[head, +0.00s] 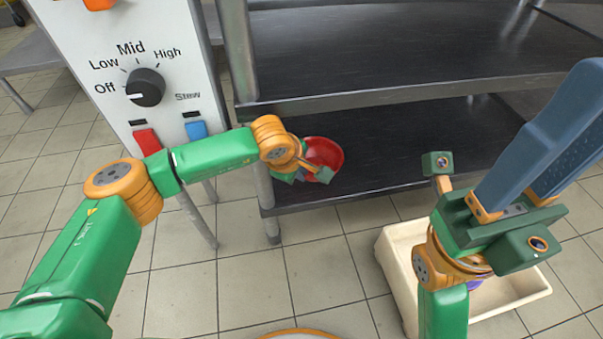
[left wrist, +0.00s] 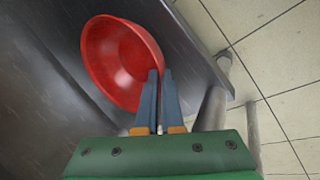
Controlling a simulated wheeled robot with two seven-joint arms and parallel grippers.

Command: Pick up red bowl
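The red bowl (head: 325,155) is at the front left corner of the lower dark shelf (head: 400,150); I cannot tell whether it rests on the shelf or is slightly raised. In the left wrist view the bowl (left wrist: 115,60) shows its open inside. My left gripper (head: 305,172) is at the bowl's near side. In the left wrist view its blue fingers (left wrist: 160,95) are close together, with the bowl's rim between them. My right gripper (head: 575,110) is away from the bowl, at the right, with nothing seen in it; its finger gap is unclear.
An upper shelf (head: 400,50) lies above the bowl, with a metal post (head: 238,50) at its left. A control panel with a knob (head: 146,88) stands at the left. A cream bin (head: 400,275) with a purple thing (head: 474,284) sits below my right arm. Tiled floor is clear in the middle.

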